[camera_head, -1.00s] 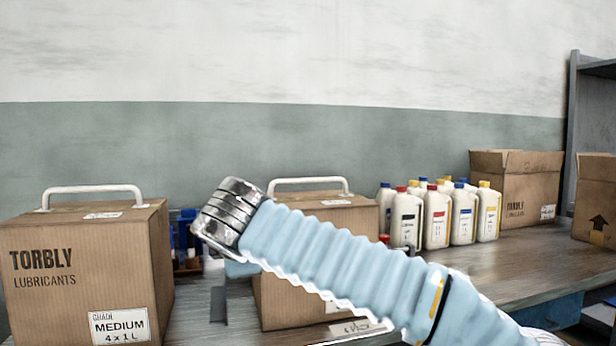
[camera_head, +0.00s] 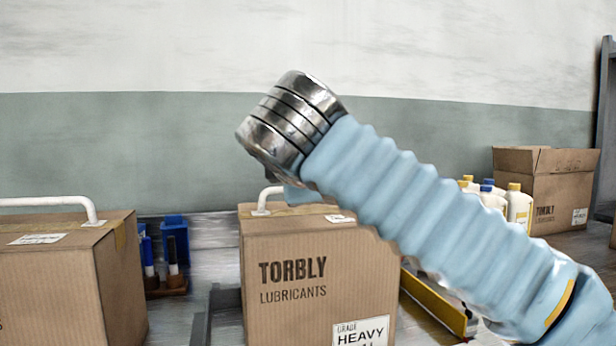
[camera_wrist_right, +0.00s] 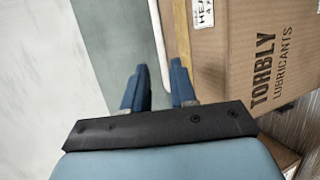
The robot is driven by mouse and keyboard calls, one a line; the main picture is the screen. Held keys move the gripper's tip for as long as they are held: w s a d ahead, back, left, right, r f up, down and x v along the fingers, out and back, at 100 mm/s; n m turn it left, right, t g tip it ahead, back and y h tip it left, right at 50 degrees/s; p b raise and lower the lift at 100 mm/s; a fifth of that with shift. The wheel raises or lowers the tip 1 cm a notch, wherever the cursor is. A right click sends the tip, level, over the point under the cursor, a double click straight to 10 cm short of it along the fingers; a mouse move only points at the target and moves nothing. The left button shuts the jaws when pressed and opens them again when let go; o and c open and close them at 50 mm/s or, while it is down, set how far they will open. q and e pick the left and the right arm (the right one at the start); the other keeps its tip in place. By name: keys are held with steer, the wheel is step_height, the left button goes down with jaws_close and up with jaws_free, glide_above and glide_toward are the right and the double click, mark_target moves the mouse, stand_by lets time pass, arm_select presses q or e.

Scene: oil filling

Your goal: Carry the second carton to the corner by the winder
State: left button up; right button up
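A brown TORBLY carton labelled HEAVY (camera_head: 280,310) stands in the middle of the bench. It also fills the right of the right wrist view (camera_wrist_right: 240,50), tilted there. Its white handle (camera_head: 262,198) is mostly hidden behind my right arm in the head view. My right gripper (camera_wrist_right: 158,78) is open, with two blue fingers apart. The white handle shows between the fingertips in the wrist view; I cannot tell whether they touch it. Another carton with a white handle (camera_head: 45,290) stands at the left. No winder is recognisable. My left gripper is not in view.
A small rack with blue-capped items (camera_head: 173,245) stands between the two handled cartons. White bottles (camera_head: 519,207) and an open-topped carton (camera_head: 560,185) stand at the right, partly behind my arm. A yellow-edged piece (camera_head: 435,302) lies right of the HEAVY carton.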

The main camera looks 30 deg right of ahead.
mark_target(312, 209)
steer(key=x, duration=1.3)
steer(key=shift+w+f, duration=0.1)
jaws_close()
steer(key=shift+b, duration=0.3)
stand_by(0.7)
